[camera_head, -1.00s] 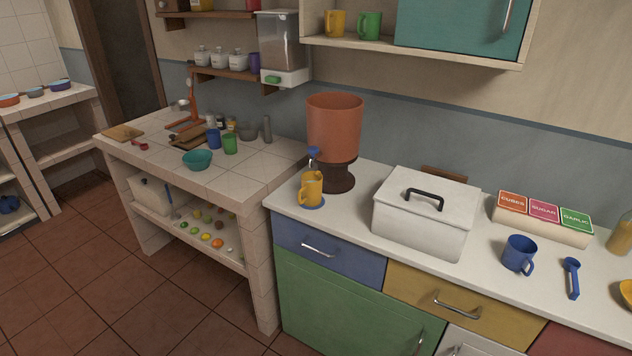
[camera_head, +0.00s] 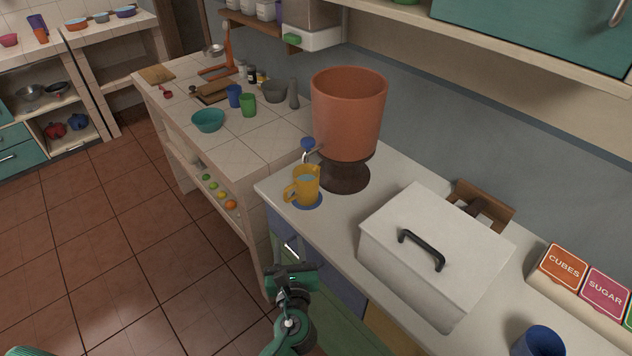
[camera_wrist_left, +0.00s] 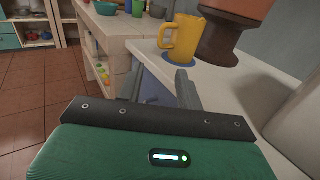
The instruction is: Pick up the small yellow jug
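The small yellow jug (camera_head: 306,186) stands upright on a round blue coaster (camera_head: 314,206) at the counter's left end, under the blue tap of a terracotta dispenser. Its handle points left, and something pale blue, like water, shows inside. My left gripper (camera_head: 290,250) is in front of the counter edge, nearer the camera and lower than the jug, not touching it. In the left wrist view the two fingers (camera_wrist_left: 160,85) are apart with nothing between them, and the jug (camera_wrist_left: 182,38) stands beyond them, slightly right. My right gripper is not in view.
The terracotta dispenser (camera_head: 348,115) stands close behind the jug, to its right. A white lidded box (camera_head: 430,250) stands farther right on the counter. Open floor (camera_head: 130,240) is at the left.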

